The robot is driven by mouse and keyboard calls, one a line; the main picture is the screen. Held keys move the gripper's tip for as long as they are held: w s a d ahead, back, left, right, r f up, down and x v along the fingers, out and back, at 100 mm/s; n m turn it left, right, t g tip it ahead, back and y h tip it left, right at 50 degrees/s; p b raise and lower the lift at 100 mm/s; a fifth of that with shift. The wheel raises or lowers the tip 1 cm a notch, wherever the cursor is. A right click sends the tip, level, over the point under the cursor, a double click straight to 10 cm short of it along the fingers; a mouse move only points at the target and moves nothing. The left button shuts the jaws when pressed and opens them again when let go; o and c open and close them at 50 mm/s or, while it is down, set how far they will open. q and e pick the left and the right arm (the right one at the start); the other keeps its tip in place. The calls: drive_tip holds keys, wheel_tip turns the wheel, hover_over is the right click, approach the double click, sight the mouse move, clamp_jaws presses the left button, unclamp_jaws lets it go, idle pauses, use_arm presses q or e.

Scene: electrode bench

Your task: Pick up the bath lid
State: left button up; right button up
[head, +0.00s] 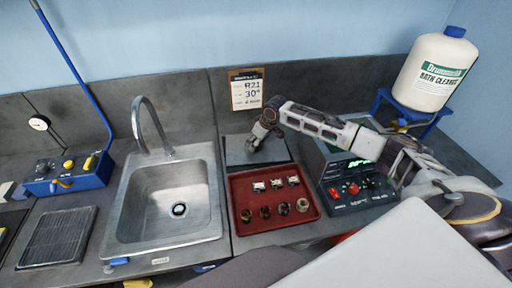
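A flat dark grey square plate (240,153), which looks like the bath lid, lies on the bench behind the red tray. My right arm reaches in from the right, and my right gripper (254,142) points down over the plate. It hides part of the plate, and I cannot tell whether it touches it. The fingers are too small to tell open from shut. A dark box with a green display and red knobs (354,190), perhaps the bath, stands right of the tray; my arm crosses above it and hides part of its top. My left gripper is not in view.
The red tray (236,222) holds several small metal parts. A steel sink (128,231) with a tall tap is to the left. A blue valve box (68,180) and a drain grid (58,238) lie further left. A white cleaner bottle (432,75) stands on a blue stand at back right.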

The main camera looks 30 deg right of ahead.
drive_tip(key=shift+f, duration=0.1)
idle(0.4)
clamp_jaws()
